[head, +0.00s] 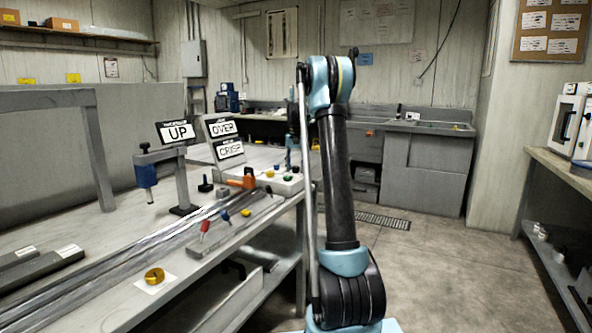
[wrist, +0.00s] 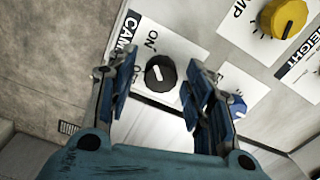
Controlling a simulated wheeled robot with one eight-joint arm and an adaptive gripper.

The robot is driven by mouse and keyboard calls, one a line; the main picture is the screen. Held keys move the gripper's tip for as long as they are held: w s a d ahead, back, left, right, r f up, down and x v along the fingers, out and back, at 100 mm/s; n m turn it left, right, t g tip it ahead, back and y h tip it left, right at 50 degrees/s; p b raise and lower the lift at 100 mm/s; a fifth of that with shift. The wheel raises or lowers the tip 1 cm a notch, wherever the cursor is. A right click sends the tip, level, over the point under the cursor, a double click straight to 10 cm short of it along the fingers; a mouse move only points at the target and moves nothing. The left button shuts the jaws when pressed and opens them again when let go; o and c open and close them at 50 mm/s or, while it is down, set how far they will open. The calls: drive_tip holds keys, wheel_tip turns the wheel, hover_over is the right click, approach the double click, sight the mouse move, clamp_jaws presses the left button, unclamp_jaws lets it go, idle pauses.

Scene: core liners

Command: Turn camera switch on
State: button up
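The camera switch is a black round knob (wrist: 160,73) on a white panel in the wrist view. A "CAM" label shows beside it, partly covered by a finger. "ON" is printed above the knob and an "OFF" mark, partly hidden, is to its left. The knob's white pointer line seems to lie toward the OFF side. My gripper (wrist: 158,88) is open, with one finger left of the knob and one right of it. The fingers look apart from the knob. In the head view the gripper is mostly hidden behind my arm.
A yellow knob (wrist: 284,18) and a blue knob (wrist: 237,106) sit to the right on the same panel. In the head view, the grey bench (head: 120,290) holds UP (head: 177,133), OVER (head: 222,127) and CRISP (head: 230,149) signs. The floor right of my arm is clear.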

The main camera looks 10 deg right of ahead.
wheel_tip(320, 180, up, 12)
idle(0.8)
